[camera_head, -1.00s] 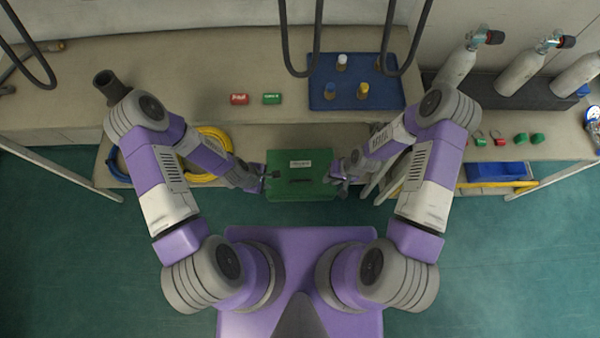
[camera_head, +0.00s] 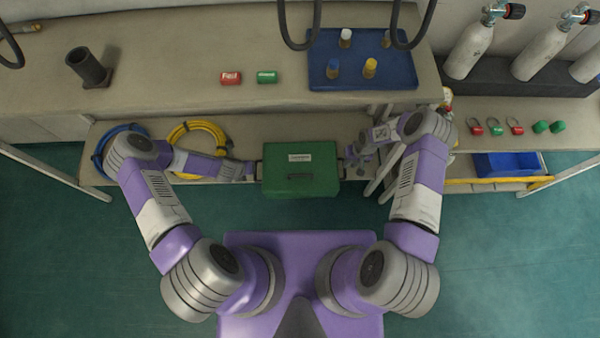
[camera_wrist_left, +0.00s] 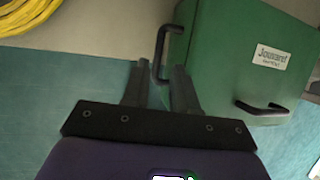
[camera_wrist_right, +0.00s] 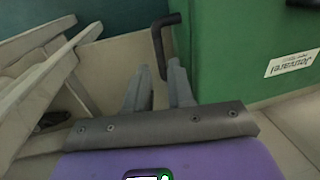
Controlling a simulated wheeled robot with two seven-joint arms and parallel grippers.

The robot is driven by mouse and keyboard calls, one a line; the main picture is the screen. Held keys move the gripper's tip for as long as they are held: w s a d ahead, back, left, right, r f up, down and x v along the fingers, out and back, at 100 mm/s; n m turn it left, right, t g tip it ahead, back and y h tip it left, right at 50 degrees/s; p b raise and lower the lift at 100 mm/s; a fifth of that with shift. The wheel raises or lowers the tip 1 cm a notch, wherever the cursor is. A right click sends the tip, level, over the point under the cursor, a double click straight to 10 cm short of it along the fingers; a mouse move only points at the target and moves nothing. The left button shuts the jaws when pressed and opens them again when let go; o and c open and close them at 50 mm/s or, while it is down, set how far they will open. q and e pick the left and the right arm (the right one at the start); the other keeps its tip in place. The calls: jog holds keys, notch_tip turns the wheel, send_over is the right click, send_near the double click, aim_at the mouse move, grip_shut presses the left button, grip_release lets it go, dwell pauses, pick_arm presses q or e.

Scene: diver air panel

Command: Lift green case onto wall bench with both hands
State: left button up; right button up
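The green case (camera_head: 301,180) has a white label and dark handles on its sides and front. It stands upright at the front edge of the low beige shelf (camera_head: 335,130), centred before me. My left gripper (camera_head: 254,170) is at its left side; in the left wrist view its open fingers (camera_wrist_left: 157,75) have the dark side handle (camera_wrist_left: 160,45) between them, with gaps. My right gripper (camera_head: 349,160) is at the right side; its fingers (camera_wrist_right: 158,75) are apart around the other side handle (camera_wrist_right: 158,45). Contact with either handle cannot be made out.
The wall bench (camera_head: 180,70) above holds a dark pipe piece (camera_head: 88,68), red (camera_head: 231,78) and green (camera_head: 267,77) blocks, and a blue tray (camera_head: 362,75) with bottles. Yellow (camera_head: 200,140) and blue (camera_head: 103,150) hoses lie left of the case. Black hoses hang overhead.

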aim_at(345, 170)
pick_arm(q)
jog(key=shift+f, duration=0.1)
pick_arm(e)
jog(key=shift+f, duration=0.1)
